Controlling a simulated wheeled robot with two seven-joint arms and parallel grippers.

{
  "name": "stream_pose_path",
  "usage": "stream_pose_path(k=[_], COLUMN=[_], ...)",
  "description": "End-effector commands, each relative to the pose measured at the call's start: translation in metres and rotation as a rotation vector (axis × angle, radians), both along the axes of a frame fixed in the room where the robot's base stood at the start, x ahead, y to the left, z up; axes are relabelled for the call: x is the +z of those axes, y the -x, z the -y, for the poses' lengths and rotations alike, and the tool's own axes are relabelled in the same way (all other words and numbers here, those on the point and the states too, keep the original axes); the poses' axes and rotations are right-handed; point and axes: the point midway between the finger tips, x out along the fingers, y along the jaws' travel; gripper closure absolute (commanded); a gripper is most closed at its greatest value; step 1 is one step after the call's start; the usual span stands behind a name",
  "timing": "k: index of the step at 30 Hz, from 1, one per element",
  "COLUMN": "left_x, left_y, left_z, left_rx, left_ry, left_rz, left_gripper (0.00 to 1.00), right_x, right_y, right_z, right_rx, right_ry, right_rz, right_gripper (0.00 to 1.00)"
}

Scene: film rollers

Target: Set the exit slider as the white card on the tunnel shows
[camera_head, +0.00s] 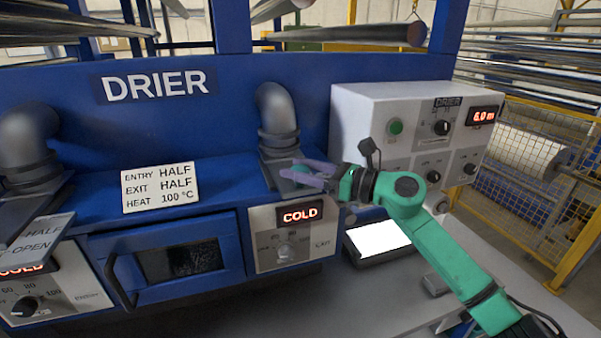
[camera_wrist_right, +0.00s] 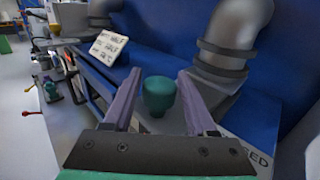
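The white card (camera_head: 160,187) on the blue drier tunnel reads ENTRY HALF, EXIT HALF, HEAT 100 °C. It also shows in the right wrist view (camera_wrist_right: 108,47). A teal knob (camera_wrist_right: 160,97), seemingly the exit slider's, stands at the foot of the grey exit duct (camera_head: 277,112). My right gripper (camera_head: 297,174) has purple fingers and is open. In the right wrist view its fingers (camera_wrist_right: 160,88) lie on either side of the knob, with gaps showing. The slider's scale is mostly hidden; only letters ending in "ED" show. My left gripper is not in view.
An exit panel (camera_head: 285,245) with a dial and a red COLD display is below the slider. At the left are the entry duct (camera_head: 25,140) and a plate (camera_head: 35,240) lettered HALF-OPEN. The drier control box (camera_head: 365,110) stands close behind my right wrist.

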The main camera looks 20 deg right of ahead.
Motion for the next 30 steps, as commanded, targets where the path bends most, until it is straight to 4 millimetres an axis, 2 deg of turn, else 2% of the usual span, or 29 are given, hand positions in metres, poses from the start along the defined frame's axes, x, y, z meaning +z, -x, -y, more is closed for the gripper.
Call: stream_pose_path(k=[1,4,10,14,20,27,30], left_x=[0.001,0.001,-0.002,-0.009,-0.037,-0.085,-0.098], left_y=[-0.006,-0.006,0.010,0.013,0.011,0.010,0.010], left_z=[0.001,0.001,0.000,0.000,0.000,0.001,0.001], left_rx=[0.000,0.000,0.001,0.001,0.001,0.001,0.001], left_ry=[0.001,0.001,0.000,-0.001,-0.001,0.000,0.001], left_rz=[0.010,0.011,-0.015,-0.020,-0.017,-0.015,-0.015], left_gripper=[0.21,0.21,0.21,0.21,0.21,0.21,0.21], right_x=[-0.001,-0.001,-0.003,-0.006,-0.012,-0.015,-0.011], right_y=[0.000,0.000,0.001,0.006,0.030,0.072,0.087], right_z=[0.000,0.000,0.000,0.007,0.034,0.081,0.097], right_rx=[0.000,0.001,0.001,0.000,-0.002,-0.003,-0.001], right_ry=[0.001,0.002,0.002,0.004,0.005,0.006,0.004], right_rz=[-0.001,-0.002,-0.003,-0.003,-0.003,-0.004,-0.002], right_gripper=[0.23,0.23,0.23,0.23,0.23,0.23,0.23])
